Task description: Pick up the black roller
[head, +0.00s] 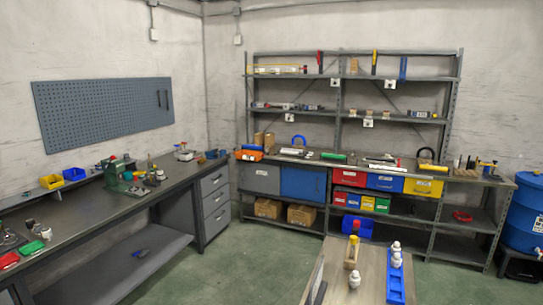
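I cannot make out a black roller for certain in the head view. A dark, narrow object (320,292) lies at the left edge of the near wooden table (371,280), partly cut off by the bottom of the picture. It is too small to tell what it is. My gripper is not in view.
The near table also holds white bottles (354,279), a yellow-topped item (353,243) and a blue tray (395,280). A cluttered workbench (100,215) runs along the left. Shelving (341,112) stands at the back, a blue barrel (525,215) at right. Green floor (225,265) between is clear.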

